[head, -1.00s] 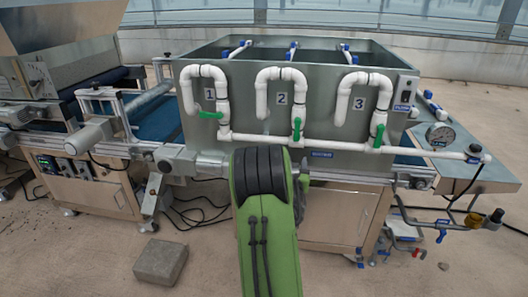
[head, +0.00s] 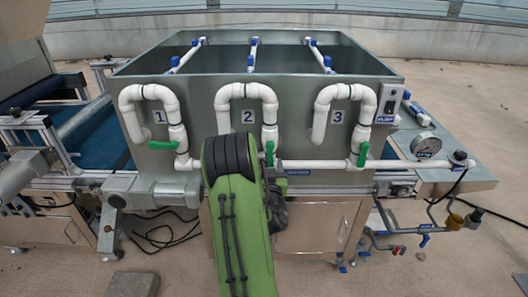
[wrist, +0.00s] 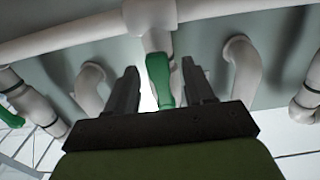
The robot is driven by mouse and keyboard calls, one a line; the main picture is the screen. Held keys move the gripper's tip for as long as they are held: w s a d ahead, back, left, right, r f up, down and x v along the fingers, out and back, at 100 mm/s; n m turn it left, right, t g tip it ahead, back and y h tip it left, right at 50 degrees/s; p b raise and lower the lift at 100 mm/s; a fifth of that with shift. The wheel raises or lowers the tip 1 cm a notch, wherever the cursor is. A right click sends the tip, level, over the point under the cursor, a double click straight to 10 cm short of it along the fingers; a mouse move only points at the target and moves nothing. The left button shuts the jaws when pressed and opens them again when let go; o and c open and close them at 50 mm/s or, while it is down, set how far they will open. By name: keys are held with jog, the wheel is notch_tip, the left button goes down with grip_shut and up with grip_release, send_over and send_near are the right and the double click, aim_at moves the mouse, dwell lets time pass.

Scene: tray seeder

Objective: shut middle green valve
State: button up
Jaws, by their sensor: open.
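The middle green valve (head: 270,153) sits on the white pipe under the number 2 loop, its handle upright, in line with the pipe. In the wrist view its green handle (wrist: 159,80) hangs down from the white pipe fitting. My gripper (wrist: 159,75) is open, with one dark finger on each side of the handle in the picture. I cannot tell whether either finger touches it.
The left green valve (head: 163,145) has its handle crosswise; the right green valve (head: 362,154) stands upright. White pipe loops rise in front of the grey tank (head: 300,95). A gauge (head: 426,146) stands at right. A grey block (head: 134,284) lies on the floor.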

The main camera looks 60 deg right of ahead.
jog(key=shift+w+d, duration=0.1)
jog(key=shift+d, duration=0.15)
jog(key=shift+a, duration=0.1)
jog(key=shift+r, duration=0.1)
grip_shut()
